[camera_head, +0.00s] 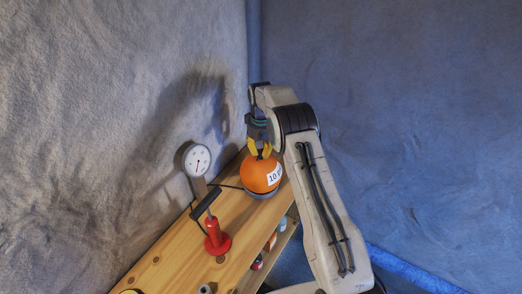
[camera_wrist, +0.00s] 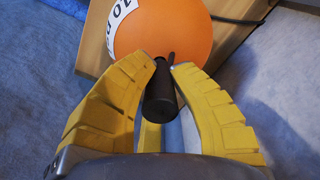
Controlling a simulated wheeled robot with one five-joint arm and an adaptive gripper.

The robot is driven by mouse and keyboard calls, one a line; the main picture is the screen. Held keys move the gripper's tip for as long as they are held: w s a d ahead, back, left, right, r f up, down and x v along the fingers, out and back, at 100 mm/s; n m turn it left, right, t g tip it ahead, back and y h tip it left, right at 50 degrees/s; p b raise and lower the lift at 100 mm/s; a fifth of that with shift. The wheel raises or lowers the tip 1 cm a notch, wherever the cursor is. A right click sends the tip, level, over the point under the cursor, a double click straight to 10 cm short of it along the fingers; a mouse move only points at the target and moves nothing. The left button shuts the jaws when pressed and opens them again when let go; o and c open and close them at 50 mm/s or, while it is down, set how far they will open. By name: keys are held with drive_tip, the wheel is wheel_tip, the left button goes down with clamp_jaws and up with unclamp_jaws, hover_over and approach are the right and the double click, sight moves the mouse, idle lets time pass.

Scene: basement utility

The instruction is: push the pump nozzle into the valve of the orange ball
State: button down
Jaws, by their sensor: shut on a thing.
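The orange ball (camera_head: 256,174) with a white printed label rests on a dark ring on the wooden bench. It fills the top middle of the wrist view (camera_wrist: 170,28). My gripper (camera_head: 260,152) is over the top of the ball, yellow fingers pointing down. In the wrist view my gripper (camera_wrist: 168,68) is shut on the black pump nozzle (camera_wrist: 161,98), whose thin tip points toward the ball. The tip overlaps the ball's lower edge there; I cannot tell whether it touches. The valve is not distinguishable.
A red pump (camera_head: 214,238) with a black handle stands on the wooden bench (camera_head: 172,262), left of the ball. A round white gauge (camera_head: 197,161) stands behind it near the wall. A dark hose runs to the ball's area. Small cans (camera_head: 270,243) sit on a shelf below.

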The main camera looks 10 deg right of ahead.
drive_tip(key=shift+f+b, duration=0.5)
drive_tip(key=shift+f, duration=0.25)
drive_tip(key=c, duration=1.1)
unclamp_jaws()
drive_tip(key=shift+r, duration=0.1)
wheel_tip(320, 180, up, 12)
drive_tip(key=shift+f, duration=0.1)
